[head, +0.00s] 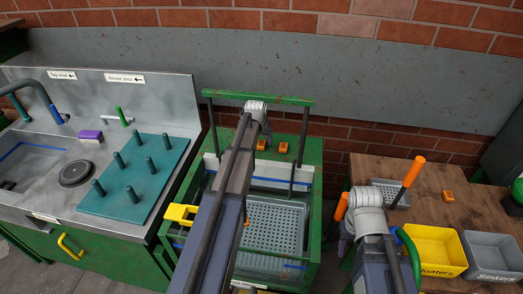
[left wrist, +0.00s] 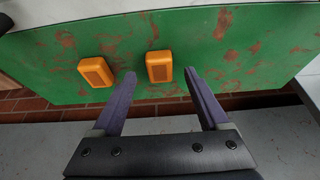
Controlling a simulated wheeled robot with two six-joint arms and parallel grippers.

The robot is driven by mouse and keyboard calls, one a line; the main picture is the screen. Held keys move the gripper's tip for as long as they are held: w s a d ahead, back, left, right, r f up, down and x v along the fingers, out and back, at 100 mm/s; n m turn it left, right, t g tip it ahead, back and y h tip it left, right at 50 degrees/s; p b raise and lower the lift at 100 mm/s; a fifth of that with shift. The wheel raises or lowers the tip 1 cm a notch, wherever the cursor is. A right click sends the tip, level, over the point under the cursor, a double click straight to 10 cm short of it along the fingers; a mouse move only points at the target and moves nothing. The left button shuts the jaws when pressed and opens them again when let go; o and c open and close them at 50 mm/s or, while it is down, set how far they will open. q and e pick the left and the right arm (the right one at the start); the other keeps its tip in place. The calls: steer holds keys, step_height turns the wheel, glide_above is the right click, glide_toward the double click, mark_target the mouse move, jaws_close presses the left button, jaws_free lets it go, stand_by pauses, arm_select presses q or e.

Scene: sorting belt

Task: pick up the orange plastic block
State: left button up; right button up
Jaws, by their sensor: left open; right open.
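Two orange plastic blocks lie on the green, rust-spotted top behind the tank. The left block (head: 261,144) also shows in the left wrist view (left wrist: 96,71). The right block (head: 283,147) also shows in the left wrist view (left wrist: 159,66). My left gripper (left wrist: 160,76) is open and empty. Its fingers point at the blocks, with the right block in line with the gap and the left block outside the left finger. In the head view its fingers are hidden. My right gripper (head: 364,208) is over the wooden table's left side, its fingers mostly hidden by the wrist.
Another orange block (head: 448,196) lies on the wooden table (head: 475,188). A yellow Floaters bin (head: 433,232) and a grey Sinkers bin (head: 490,243) stand there. A green frame (head: 292,99) rises over the tank with a perforated tray (head: 285,238). A sink with a teal peg board (head: 135,190) is at left.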

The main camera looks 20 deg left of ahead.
arm_select(q)
steer(key=shift+b+x, duration=0.35)
steer(key=shift+x, duration=0.55)
steer(key=shift+r, duration=0.1)
steer(key=shift+c, duration=0.4)
jaws_close()
